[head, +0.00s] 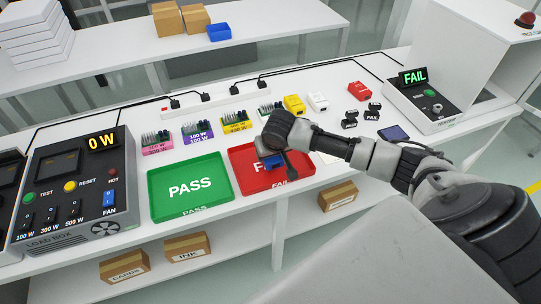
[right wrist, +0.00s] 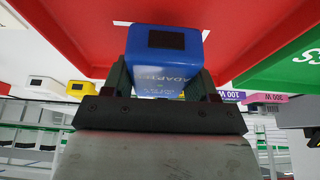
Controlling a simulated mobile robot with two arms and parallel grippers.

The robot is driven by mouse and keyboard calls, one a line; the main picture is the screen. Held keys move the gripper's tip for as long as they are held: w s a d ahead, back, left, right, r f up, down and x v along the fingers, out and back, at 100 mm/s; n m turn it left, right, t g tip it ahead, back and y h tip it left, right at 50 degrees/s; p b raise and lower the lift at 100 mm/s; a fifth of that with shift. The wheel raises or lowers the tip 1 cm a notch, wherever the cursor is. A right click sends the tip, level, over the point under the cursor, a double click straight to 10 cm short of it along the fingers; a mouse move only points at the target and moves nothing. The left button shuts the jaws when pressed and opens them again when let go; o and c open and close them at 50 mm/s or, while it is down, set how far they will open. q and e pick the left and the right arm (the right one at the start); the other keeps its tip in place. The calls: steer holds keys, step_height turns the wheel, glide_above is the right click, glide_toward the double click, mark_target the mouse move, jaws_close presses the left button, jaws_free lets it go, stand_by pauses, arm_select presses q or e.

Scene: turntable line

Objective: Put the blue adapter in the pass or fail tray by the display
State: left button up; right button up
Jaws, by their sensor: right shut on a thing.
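The blue adapter (right wrist: 165,65) is between the fingers of my right gripper (right wrist: 160,95), which is shut on it. In the head view the adapter (head: 272,161) shows over the red FAIL tray (head: 242,183), partly hidden by my right gripper (head: 277,166). I cannot tell whether it touches the tray floor. The green PASS tray (head: 160,208) lies to the left of the red tray and is empty. My left gripper is not in view.
The load box (head: 75,190) with a 0 W display stands at the left. Several coloured load blocks (head: 198,132), a yellow adapter (head: 294,104), a white adapter (head: 318,101) and a red one (head: 359,91) line the back. Black stamps (head: 372,115) stand right of the trays.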

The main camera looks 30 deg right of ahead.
steer(key=shift+f, duration=1.25)
steer(key=o, duration=1.1)
steer(key=shift+c, duration=0.2)
steer(key=v, duration=1.2)
